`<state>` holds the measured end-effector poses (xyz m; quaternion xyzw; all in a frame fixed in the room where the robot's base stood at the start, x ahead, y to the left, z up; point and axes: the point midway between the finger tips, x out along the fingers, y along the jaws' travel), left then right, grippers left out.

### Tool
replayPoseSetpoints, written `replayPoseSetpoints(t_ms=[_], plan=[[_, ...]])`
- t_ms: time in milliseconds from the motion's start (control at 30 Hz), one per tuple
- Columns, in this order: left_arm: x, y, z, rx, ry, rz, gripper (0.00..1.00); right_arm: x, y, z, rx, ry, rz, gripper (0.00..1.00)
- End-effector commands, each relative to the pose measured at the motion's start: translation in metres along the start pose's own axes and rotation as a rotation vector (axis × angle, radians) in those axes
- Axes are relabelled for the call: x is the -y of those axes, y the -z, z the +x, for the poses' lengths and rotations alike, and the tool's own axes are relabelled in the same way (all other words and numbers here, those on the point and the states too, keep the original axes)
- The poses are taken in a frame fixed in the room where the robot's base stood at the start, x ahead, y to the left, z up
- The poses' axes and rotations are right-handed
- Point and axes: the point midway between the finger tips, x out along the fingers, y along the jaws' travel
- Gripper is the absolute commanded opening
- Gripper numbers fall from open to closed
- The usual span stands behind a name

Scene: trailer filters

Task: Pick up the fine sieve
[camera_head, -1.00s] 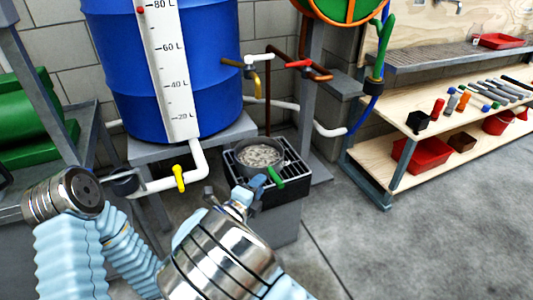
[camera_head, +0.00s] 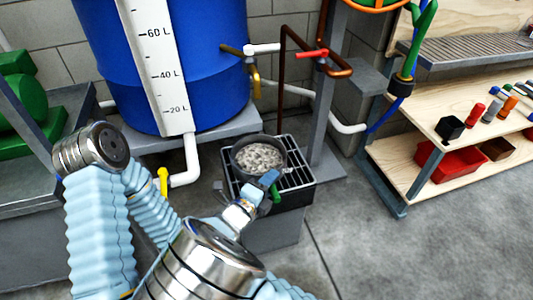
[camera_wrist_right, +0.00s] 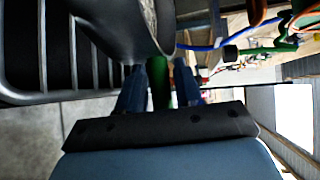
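The fine sieve (camera_head: 258,157), a round dark pan with grey gravel-like material in it, sits on a black slatted grate (camera_head: 298,176). Its green handle (camera_head: 276,194) points toward me and is partly hidden by my right gripper (camera_head: 268,181). The dark side of the pan (camera_wrist_right: 128,22) rises just beyond the fingertips. My left gripper is out of the head view; only parts of its arm show at the left.
A blue barrel (camera_head: 90,60) with a litre scale stands behind on a grey stand, with a white pipe and yellow valve (camera_head: 163,180) below. Copper pipes (camera_head: 284,80) rise behind the grate. A wooden shelf (camera_head: 450,178) with tools and a red bin is at right. Floor right of the grate is clear.

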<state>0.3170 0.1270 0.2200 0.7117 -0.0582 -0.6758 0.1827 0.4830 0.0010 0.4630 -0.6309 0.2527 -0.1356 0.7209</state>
Motion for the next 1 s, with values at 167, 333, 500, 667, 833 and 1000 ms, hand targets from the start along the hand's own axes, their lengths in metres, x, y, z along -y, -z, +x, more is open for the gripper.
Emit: replayPoseSetpoints(t_ms=[167, 333, 500, 667, 833, 1000], plan=[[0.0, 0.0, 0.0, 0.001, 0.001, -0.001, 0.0, -0.001, 0.001, -0.001, 0.0, 0.0, 0.0, 0.35], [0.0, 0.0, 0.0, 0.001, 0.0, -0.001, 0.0, -0.001, 0.0, -0.001, 0.0, 0.0, 0.0, 0.24], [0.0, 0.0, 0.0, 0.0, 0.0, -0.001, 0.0, -0.001, 0.0, -0.001, 0.0, -0.001, 0.0, 0.0], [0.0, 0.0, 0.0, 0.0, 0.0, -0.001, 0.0, 0.0, 0.0, -0.001, 0.0, 0.001, 0.002, 0.0], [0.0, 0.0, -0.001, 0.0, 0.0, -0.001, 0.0, 0.003, 0.0, -0.002, 0.0, 0.001, 0.003, 0.0], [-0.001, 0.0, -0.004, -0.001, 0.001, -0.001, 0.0, 0.021, -0.002, -0.005, 0.001, 0.0, 0.005, 0.0]])
